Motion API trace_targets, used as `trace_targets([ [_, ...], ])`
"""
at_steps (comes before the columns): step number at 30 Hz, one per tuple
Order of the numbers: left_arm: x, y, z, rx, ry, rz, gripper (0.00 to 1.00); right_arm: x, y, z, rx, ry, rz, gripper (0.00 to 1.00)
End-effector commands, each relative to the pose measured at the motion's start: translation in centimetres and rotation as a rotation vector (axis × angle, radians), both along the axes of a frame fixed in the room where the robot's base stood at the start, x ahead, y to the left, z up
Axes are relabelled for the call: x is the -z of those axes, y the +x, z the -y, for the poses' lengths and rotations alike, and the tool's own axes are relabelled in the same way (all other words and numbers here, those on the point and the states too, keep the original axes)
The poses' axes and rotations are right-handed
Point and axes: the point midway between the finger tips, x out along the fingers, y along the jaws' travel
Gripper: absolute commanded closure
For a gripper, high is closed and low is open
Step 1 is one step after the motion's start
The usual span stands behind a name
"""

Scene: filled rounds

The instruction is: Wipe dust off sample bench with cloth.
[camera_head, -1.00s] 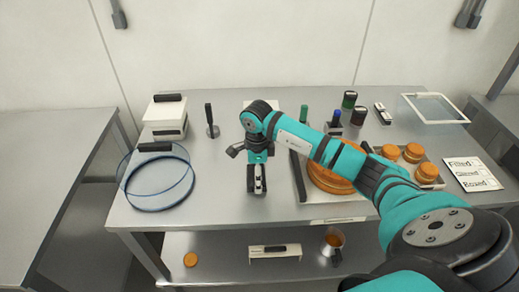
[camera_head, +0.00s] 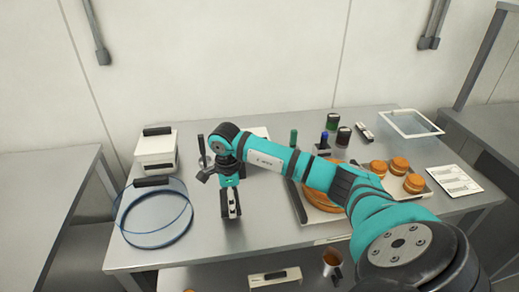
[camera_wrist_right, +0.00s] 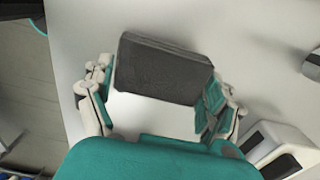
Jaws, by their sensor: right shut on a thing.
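My right gripper (camera_head: 231,208) is low over the left-centre part of the grey steel bench (camera_head: 270,228). It is shut on a dark grey block (camera_wrist_right: 163,70), which sits between the fingers in the right wrist view. I cannot tell whether this block is the cloth or a grip on it, and no separate cloth can be made out. The head view does not settle whether the block touches the bench. No dust can be made out on the bench. My left gripper is not in view.
Left of my gripper are a blue clear ring-shaped cover (camera_head: 155,225) and a white box (camera_head: 156,150). The bench's front edge is close.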

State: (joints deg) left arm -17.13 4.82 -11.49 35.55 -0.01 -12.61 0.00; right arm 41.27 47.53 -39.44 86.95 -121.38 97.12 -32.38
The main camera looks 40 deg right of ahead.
Motion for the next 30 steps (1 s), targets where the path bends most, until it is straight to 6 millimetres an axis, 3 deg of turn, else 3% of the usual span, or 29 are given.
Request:
trace_targets([
  [15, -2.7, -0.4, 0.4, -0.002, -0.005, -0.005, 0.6, -4.7, -0.3, 1.5, 0.011, -0.002, -0.005, 0.42],
  [30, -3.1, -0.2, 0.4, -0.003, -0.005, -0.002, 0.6, -5.4, -0.4, 1.8, 0.013, -0.001, -0.006, 0.42],
])
